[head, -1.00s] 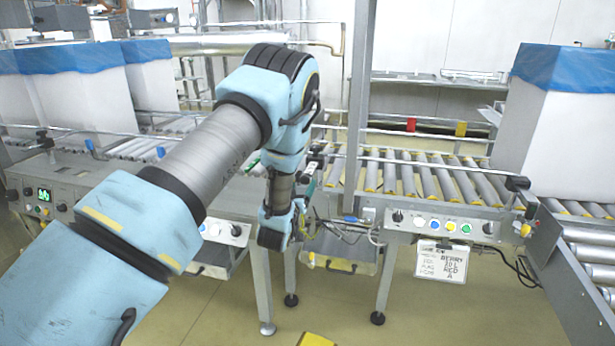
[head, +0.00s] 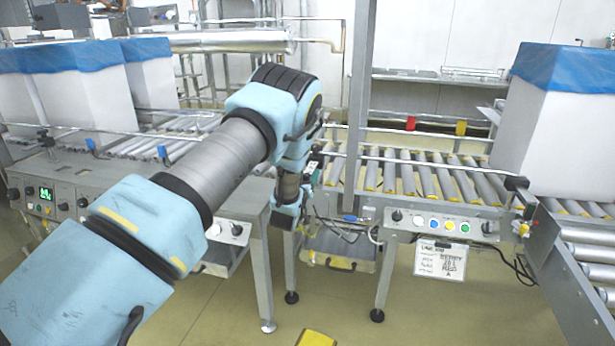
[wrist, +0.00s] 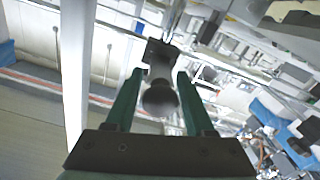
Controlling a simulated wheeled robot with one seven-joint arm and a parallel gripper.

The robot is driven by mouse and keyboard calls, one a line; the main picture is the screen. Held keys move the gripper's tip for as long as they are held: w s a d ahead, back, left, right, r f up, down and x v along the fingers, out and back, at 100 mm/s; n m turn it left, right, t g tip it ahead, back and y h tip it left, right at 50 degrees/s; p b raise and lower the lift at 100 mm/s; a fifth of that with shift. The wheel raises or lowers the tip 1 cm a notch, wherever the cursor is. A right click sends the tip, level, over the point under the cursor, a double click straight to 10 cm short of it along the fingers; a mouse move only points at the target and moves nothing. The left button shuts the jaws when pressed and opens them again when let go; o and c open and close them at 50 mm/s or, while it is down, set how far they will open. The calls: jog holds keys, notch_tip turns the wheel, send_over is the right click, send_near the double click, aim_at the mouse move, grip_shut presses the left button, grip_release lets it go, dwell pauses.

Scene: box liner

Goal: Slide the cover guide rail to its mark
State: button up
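A thin metal guide rail (head: 430,165) runs along the near side of the right roller conveyor, with a black clamp (head: 516,183) at its right end. I cannot tell for sure that this is the cover guide rail, and I cannot make out its mark. My gripper (head: 312,170) is at the rail's left end, partly hidden by my arm. In the wrist view my gripper (wrist: 159,88) has its two green fingers apart. A black bracket with a round knob (wrist: 160,99) shows between them, with a gap on each side. Contact is not visible.
A button panel (head: 440,224) and a white sign (head: 441,259) are on the conveyor's front. A tall white box with a blue liner (head: 560,110) stands at right. A grey upright post (head: 358,100) rises beside my gripper. Red (head: 411,124) and yellow (head: 461,128) pieces sit behind the rollers.

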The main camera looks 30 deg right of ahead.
grip_shut()
dwell(1.1)
